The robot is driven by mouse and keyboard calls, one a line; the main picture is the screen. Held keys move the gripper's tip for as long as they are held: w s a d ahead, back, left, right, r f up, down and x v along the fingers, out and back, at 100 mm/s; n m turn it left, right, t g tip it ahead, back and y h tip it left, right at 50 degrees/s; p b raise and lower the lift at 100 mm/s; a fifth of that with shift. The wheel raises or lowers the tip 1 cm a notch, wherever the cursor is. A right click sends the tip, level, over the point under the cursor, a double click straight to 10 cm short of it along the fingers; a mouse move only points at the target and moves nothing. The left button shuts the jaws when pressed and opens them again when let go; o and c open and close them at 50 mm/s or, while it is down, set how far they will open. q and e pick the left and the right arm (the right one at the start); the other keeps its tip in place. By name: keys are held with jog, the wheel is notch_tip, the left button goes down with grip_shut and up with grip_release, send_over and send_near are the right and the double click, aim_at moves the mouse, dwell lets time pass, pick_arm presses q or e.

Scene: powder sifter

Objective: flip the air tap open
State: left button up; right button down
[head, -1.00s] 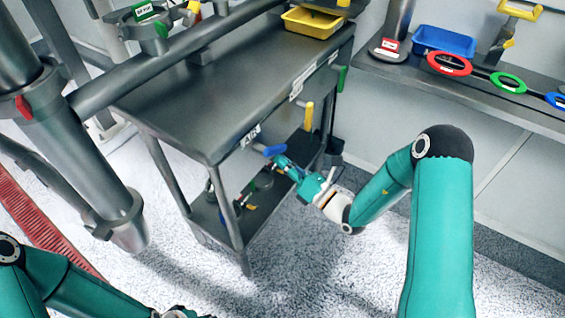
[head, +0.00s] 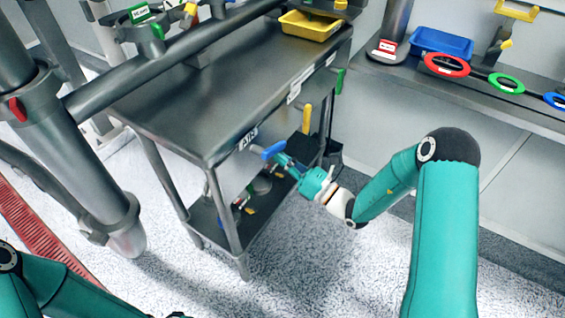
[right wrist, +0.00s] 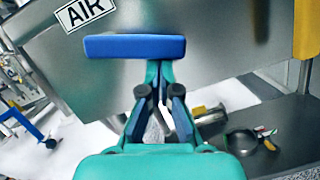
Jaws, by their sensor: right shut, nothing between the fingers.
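The air tap's blue handle (head: 270,151) is on the front panel of the steel cart, beside the AIR label (head: 248,138). In the right wrist view the blue handle (right wrist: 135,47) lies crosswise, nearly level, below the AIR label (right wrist: 84,12). My right gripper (head: 283,159) is at the handle's right side in the head view. In the right wrist view its fingertips (right wrist: 160,66) are shut, empty, and just under the handle's right half. Whether they touch it I cannot tell. My left gripper is out of view; only part of the left arm shows at the lower left.
A yellow handle (head: 306,118) and a green handle (head: 340,80) are further along the cart front. The lower shelf (head: 207,222) holds small parts. A yellow tray (head: 311,25) sits on top. Open floor lies right of the cart.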

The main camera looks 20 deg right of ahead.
jog(key=shift+w+d+r+n+g+y+b, duration=0.2)
jog(key=shift+r+n+y, duration=0.1)
jog(key=shift+n, duration=0.55)
jog(key=shift+w+d+r+n+g+y+b, duration=0.1)
jog(key=shift+d+r+n+y+b, duration=0.2)
jog(key=shift+n, duration=0.6)
jog(key=shift+w+d+r+n+g+y+b, duration=0.1)
jog(key=shift+w+r+n+y, duration=0.2)
jog(key=shift+n, duration=0.55)
jog(key=shift+s+r, duration=0.1)
jog(key=shift+s, duration=0.05)
